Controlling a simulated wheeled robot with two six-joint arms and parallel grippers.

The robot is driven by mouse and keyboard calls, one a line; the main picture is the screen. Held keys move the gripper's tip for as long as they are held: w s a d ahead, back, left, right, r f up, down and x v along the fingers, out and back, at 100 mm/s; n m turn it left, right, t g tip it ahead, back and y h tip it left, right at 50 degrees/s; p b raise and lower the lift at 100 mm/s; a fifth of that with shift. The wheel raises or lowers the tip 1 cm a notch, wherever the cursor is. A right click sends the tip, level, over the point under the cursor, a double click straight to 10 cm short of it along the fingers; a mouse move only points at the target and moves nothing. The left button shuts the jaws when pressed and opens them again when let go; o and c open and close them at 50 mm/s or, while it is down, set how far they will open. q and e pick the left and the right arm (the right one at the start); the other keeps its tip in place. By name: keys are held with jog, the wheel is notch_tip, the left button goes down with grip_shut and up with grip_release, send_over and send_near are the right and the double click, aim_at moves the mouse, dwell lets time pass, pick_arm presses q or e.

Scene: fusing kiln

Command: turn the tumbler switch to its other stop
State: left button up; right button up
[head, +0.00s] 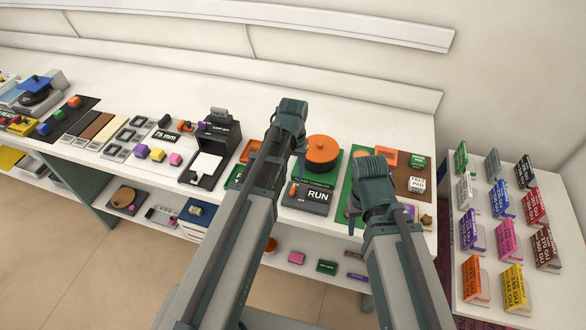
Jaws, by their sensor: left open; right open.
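A dark grey box (316,208) with a white RUN label stands near the front edge of the worktop in the head view. A small orange lever (293,190) sits at its left end; I take this for the tumbler switch. Which stop it rests at is too small to tell. My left gripper (290,108) is above the worktop, left of and beyond the switch in the picture, apart from it. My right gripper (370,166) is to the right of the switch, also apart. Both are open and appear empty; their fingertips are hard to make out.
A round orange lid (321,153) on a green base stands just behind the switch. A brown and green board (408,181) lies to the right, partly behind my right arm. A dark stand (217,140) is at the left. Colored packets fill the white side shelf (480,186).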

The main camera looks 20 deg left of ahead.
pick_arm(q)
notch_tip(320, 180, up, 5)
jog(key=p, duration=0.4)
jog(key=shift+r, duration=0.1)
pick_arm(e)
notch_tip(320, 180, up, 5)
jog(key=shift+r, duration=0.1)
pick_arm(q)
jog(key=s+d+f+m+b, duration=0.1)
jog(key=s+d+f+b, duration=0.4)
jog(key=s, duration=0.2)
jog(key=s+d+f+m+y+b, duration=0.1)
jog(key=s+d+f+m+b, duration=0.1)
jog(key=s+d+f+b, duration=0.3)
jog(key=s, duration=0.2)
jog(key=shift+s+d+f+m, duration=0.2)
jog(key=shift+s+m, duration=0.1)
jog(key=shift+s, duration=0.05)
pick_arm(e)
notch_tip(320, 180, down, 10)
jog(key=shift+f, duration=0.25)
